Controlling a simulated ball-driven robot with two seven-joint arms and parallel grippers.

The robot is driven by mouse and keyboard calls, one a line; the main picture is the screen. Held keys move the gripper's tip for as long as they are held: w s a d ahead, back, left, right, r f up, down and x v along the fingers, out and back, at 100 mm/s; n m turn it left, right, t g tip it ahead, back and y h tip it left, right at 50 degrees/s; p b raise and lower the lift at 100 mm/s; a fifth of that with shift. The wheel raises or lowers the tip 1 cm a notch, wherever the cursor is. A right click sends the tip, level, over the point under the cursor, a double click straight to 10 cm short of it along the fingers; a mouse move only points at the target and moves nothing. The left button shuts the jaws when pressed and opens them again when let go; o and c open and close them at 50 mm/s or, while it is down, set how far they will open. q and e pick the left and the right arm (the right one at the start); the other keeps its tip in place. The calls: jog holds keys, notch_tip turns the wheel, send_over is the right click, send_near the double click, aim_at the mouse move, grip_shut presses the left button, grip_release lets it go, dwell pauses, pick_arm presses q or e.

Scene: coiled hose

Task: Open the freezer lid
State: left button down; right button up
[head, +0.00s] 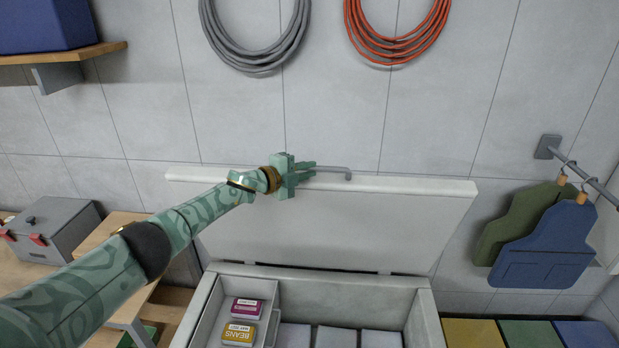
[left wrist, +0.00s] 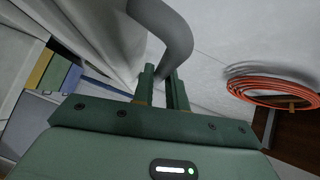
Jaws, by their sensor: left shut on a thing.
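The white freezer lid (head: 400,225) stands raised, tilted back near the tiled wall, in the head view. A grey bar handle (head: 335,169) sits along its upper edge. The chest freezer (head: 430,318) below is open, with its inside showing. My left gripper (head: 310,172) is at the lid's top edge, shut on the left part of the handle. In the left wrist view the grey handle (left wrist: 172,35) curves down to the fingers of the left gripper (left wrist: 163,85). My right gripper is not in view.
Inside the freezer are a basket with a purple box (head: 247,308) and a yellow box (head: 238,334), and pale packs. A grey hose (head: 255,60) and orange hose (head: 400,50) hang above. A toolbox (head: 50,230) stands left; aprons (head: 545,245) hang right.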

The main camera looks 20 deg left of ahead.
pick_arm(q)
jog(key=shift+w+r, duration=0.2)
jog(key=c, duration=1.4)
grip_release()
jog(key=shift+s, duration=0.1)
jog(key=shift+s, duration=0.1)
jog(key=shift+s+a, duration=0.1)
jog(key=shift+a, duration=0.05)
jog(key=v, duration=1.6)
